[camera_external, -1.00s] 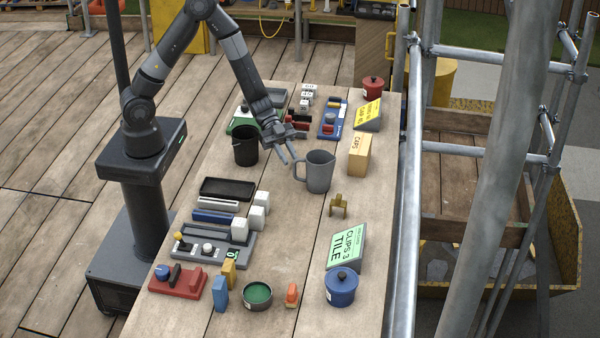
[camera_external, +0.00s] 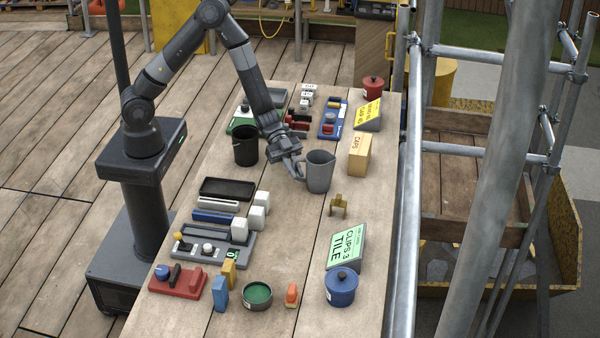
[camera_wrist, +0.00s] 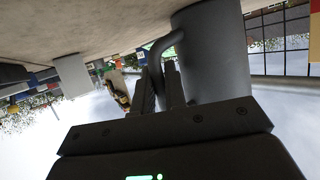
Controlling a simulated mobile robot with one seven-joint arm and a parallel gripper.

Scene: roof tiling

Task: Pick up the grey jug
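The grey jug (camera_external: 319,172) stands upright on the wooden table, its handle on the left side. In the wrist view the jug (camera_wrist: 213,55) fills the upper right, with its curved handle (camera_wrist: 160,48) running down between my fingers. My gripper (camera_external: 296,168) is at the handle, with its fingers close together. In the wrist view my gripper (camera_wrist: 159,88) appears shut on the handle, one finger on each side with no clear gap. The lower part of the handle is hidden by the fingers.
A black bucket (camera_external: 245,149) stands left of my gripper. A tan "CAPS" box (camera_external: 359,155) stands right of the jug, and a small brass clip (camera_external: 338,204) lies in front. Scaffold poles (camera_external: 405,190) run along the table's right edge. Bare table lies in front of the jug.

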